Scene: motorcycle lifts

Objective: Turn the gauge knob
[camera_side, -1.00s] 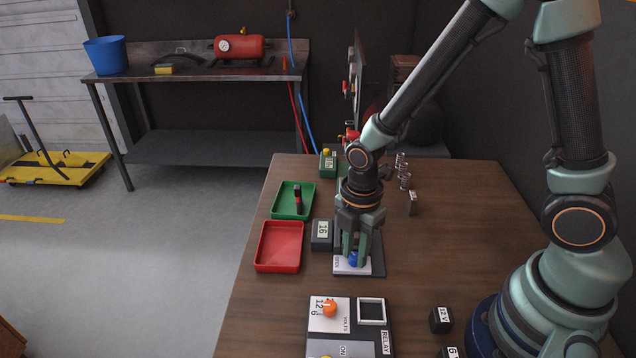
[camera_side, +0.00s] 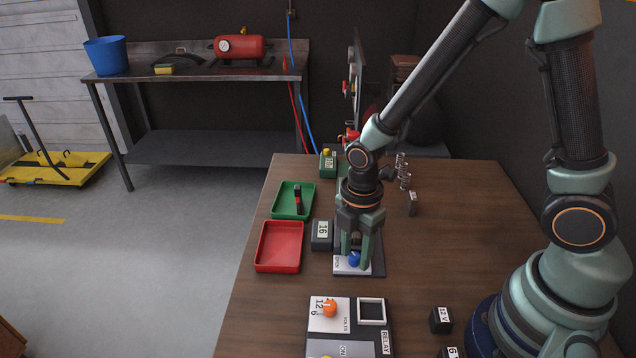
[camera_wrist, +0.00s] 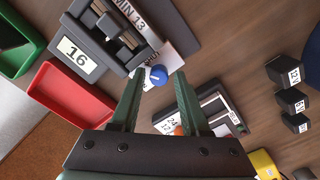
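A blue knob (camera_side: 354,259) with a white mark sits on a white plate marked OPEN (camera_side: 342,267), at the near end of a dark grey device. In the wrist view the blue knob (camera_wrist: 158,75) shows between and just past my fingertips, with a gap on each side. My gripper (camera_side: 353,264) points down over it, open, with one finger to each side. In the wrist view my gripper (camera_wrist: 158,82) holds nothing. Part of a label reading MIN 13 (camera_wrist: 128,12) shows on the device. An orange knob (camera_side: 330,308) sits on a VOLTS plate nearer the camera.
A black block marked 16 (camera_side: 321,235), a red tray (camera_side: 279,247) and a green tray (camera_side: 282,206) stand left of the device. A relay panel (camera_side: 386,343) lies in front. Dark blocks (camera_side: 440,320) stand to the right. The table between is clear.

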